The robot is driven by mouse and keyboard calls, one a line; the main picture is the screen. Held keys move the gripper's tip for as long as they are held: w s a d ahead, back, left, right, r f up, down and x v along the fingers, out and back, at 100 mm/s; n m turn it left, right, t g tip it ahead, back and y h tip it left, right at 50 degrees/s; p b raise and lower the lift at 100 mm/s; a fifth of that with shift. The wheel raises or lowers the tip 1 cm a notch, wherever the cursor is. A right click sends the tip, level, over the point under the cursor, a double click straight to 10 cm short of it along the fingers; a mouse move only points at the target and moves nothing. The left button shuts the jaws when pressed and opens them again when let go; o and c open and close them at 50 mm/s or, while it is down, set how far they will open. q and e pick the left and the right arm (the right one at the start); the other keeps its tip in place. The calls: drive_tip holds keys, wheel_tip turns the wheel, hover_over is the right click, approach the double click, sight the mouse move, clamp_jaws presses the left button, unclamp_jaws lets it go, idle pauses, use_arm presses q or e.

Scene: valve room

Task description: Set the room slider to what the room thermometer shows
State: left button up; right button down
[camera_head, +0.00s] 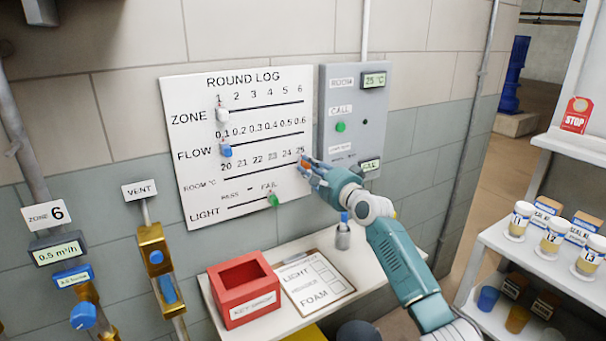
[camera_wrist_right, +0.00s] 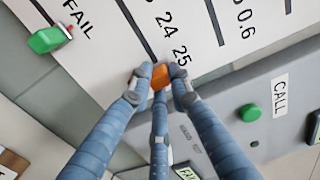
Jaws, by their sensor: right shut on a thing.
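The round log board (camera_head: 250,85) on the wall has a ROOM °C row marked 20 to 25. My right gripper (camera_head: 309,167) is shut on the orange room slider (camera_head: 304,158) at the right end of that row. In the right wrist view the gripper's blue fingers (camera_wrist_right: 158,88) close around the orange slider (camera_wrist_right: 160,76), just by the 25 mark. The room thermometer (camera_head: 374,80) is a small display on the grey panel and appears to read 25 °C. My left gripper is not in view.
The white zone slider (camera_head: 222,114), blue flow slider (camera_head: 225,150) and green light slider (camera_head: 273,200) are on the same board. A green CALL button (camera_head: 340,127) is on the grey panel. Below, a shelf holds a red key drop box (camera_head: 245,289) and a clipboard (camera_head: 315,282).

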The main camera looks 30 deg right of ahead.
drive_tip(key=shift+d, duration=0.1)
drive_tip(key=c, duration=1.6)
unclamp_jaws()
drive_tip(key=shift+d+f, duration=0.1)
drive_tip(key=shift+c, duration=0.2)
drive_tip(key=shift+o, duration=0.4)
drive_tip(key=shift+d, duration=0.1)
drive_tip(key=shift+s, duration=0.35)
drive_tip(key=s, duration=1.1)
drive_tip(key=shift+s+d, duration=0.15)
drive_tip(key=shift+d, duration=0.05)
